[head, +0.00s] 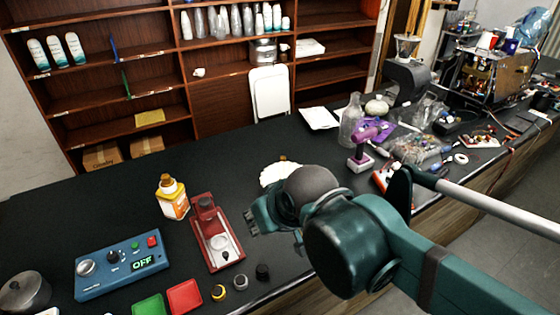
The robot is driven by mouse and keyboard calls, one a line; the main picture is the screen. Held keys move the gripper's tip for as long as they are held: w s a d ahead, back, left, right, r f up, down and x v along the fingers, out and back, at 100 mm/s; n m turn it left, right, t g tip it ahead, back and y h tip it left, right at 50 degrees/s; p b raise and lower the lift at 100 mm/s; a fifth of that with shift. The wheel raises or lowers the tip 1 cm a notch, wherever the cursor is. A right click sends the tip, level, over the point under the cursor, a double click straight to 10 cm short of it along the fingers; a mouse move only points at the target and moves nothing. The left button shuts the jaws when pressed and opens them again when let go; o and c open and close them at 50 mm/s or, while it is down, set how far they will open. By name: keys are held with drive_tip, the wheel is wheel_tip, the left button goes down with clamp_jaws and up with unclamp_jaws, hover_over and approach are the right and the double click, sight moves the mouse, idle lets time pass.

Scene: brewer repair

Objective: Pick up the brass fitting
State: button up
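A small brass-coloured ring-shaped piece (219,292), which looks like the brass fitting, lies on the black bench near its front edge. A silver-grey piece (241,282) and a black piece (263,271) lie in a row to its right. My gripper (275,236) is above the bench, up and to the right of these pieces and apart from them. Its fingertips look spread with nothing visible between them. My arm hides part of the bench behind it.
A red device (217,238) and an orange-and-white bottle (172,198) stand left of my gripper. A blue control box (122,265) reads OFF. Green (149,306) and red (185,297) squares lie at the front. A purple tool (366,140) and clutter fill the right.

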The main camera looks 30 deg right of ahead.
drive_tip(key=w+d+r+m+g+h+p, duration=0.1)
drive_tip(key=w+d+r+m+p, duration=0.3)
drive_tip(key=w, duration=0.6)
drive_tip(key=m+g+h+p, duration=0.3)
drive_tip(key=m+g+p, duration=0.1)
drive_tip(key=m+p, duration=0.35)
hover_over(283, 157)
drive_tip(key=s+a, duration=0.2)
drive_tip(key=a, duration=0.1)
wheel_tip(283, 157, down, 17)
drive_tip(key=shift+w+d+r+b, duration=0.1)
drive_tip(key=shift+d+b, duration=0.1)
drive_tip(key=shift+b, duration=0.1)
drive_tip(key=shift+x, duration=1.3)
